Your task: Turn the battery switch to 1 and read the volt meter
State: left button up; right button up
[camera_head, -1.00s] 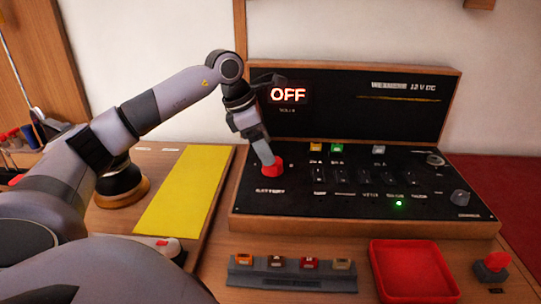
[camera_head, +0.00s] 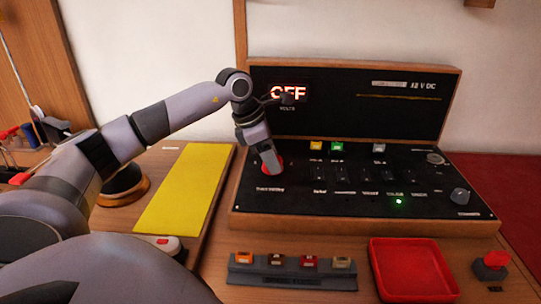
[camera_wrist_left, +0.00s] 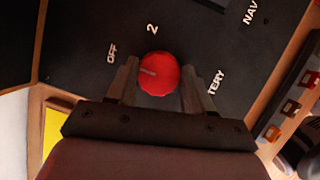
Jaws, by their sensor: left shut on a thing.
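The battery switch is a round red knob (camera_head: 279,167) at the left end of the black panel; my gripper partly covers it in the head view. In the left wrist view the knob (camera_wrist_left: 160,74) shows between the fingers, with a pale mark towards its left side, the side of the OFF label (camera_wrist_left: 111,54). A 2 label is above it; I see no 1. My left gripper (camera_wrist_left: 159,92) is shut on the knob from both sides. The volt meter (camera_head: 288,93) shows OFF in lit letters, partly hidden by my arm. My right gripper is not in view.
The panel (camera_head: 300,209) has several dark switches and one lit green lamp (camera_head: 399,201). In front stand a grey block (camera_head: 290,275) with coloured pieces, a red tray (camera_head: 412,290) and a red-topped device (camera_head: 494,262). A yellow mat (camera_head: 185,190) lies on the left.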

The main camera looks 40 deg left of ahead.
pick_arm(q)
jog(key=n+y, duration=0.1)
jog(key=n, duration=0.2)
jog(key=n+y, duration=0.1)
jog(key=n, duration=0.2)
jog(key=shift+d+n+t+y, duration=0.15)
jog(key=shift+n+t+y, duration=0.15)
jog(key=n+y, duration=0.1)
jog(key=n, duration=0.4)
jog(key=shift+w+r+y, duration=0.1)
jog(key=shift+y, duration=0.3)
jog(key=shift+n, duration=0.3)
jog(key=o, duration=1)
jog(key=shift+d, duration=0.1)
jog(key=v, duration=0.7)
jog(key=shift+w+r, duration=0.1)
jog(key=shift+r, duration=0.05)
